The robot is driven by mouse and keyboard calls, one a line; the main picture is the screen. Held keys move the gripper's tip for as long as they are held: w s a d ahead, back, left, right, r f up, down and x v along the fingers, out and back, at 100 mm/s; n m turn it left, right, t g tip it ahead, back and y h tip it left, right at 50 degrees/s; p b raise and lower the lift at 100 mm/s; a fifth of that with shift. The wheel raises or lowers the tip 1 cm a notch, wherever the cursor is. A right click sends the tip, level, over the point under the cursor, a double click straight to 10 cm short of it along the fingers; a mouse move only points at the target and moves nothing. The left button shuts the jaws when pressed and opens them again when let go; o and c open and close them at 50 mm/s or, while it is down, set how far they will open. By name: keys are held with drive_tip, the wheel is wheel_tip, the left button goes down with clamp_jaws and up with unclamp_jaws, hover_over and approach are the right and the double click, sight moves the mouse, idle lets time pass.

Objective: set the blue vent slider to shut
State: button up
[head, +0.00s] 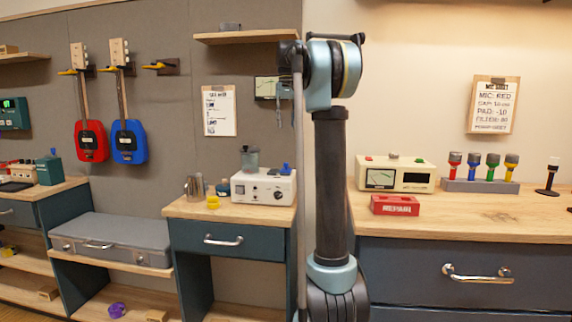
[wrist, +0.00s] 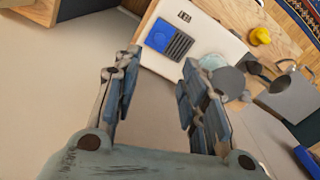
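The blue vent slider (wrist: 160,36) is a small blue plate on top of a white box (wrist: 207,42) in the wrist view. Dark vent slats (wrist: 178,47) show uncovered beside it. In the head view the white box (head: 263,188) stands on the middle cabinet, with a small blue piece (head: 286,169) on its top right. My gripper (wrist: 162,62) is open and empty in the wrist view. Its fingertips point towards the slider, apart from it as far as I can tell; the exact gap is unclear.
A round-lidded container (wrist: 229,78) stands on the box near the right finger. A yellow item (head: 213,202) and a metal jug (head: 194,188) sit left of the box. A shelf (head: 247,36) juts out above. The counter at right holds a cream meter (head: 396,174) and a red block (head: 395,205).

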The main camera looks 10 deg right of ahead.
sight(286, 166)
drive_tip(key=f, duration=1.7)
drive_tip(key=shift+w+f, duration=0.1)
drive_tip(key=shift+w, duration=0.2)
clamp_jaws()
